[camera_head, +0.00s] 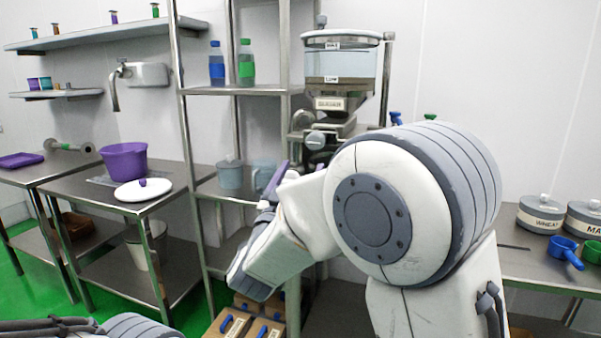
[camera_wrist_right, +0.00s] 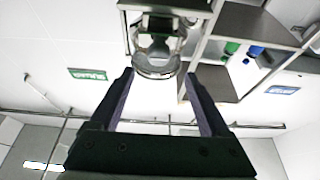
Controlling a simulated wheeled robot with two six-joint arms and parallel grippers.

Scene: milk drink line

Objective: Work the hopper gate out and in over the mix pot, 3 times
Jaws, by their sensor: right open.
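The hopper (camera_head: 340,68), a clear container with a grey rim and a labelled lower body, stands high at the centre. Below its label are grey metal parts with a round knob (camera_head: 315,140); I cannot tell clearly which part is the gate. My right gripper (camera_head: 277,180) is below and left of the knob, partly hidden by my own wrist. In the right wrist view the gripper (camera_wrist_right: 159,76) is open and empty, with the hopper (camera_wrist_right: 158,45) seen beyond its fingertips. My right arm hides the area under the hopper, so I cannot make out a mix pot there. My left gripper is out of view.
A steel shelf rack (camera_head: 187,130) holds blue (camera_head: 216,64) and green (camera_head: 246,64) bottles and grey-blue jugs (camera_head: 230,174). A purple pot (camera_head: 126,160) and white lid (camera_head: 142,190) are on the left table. Labelled tins (camera_head: 540,214) and a blue scoop (camera_head: 566,250) are at right.

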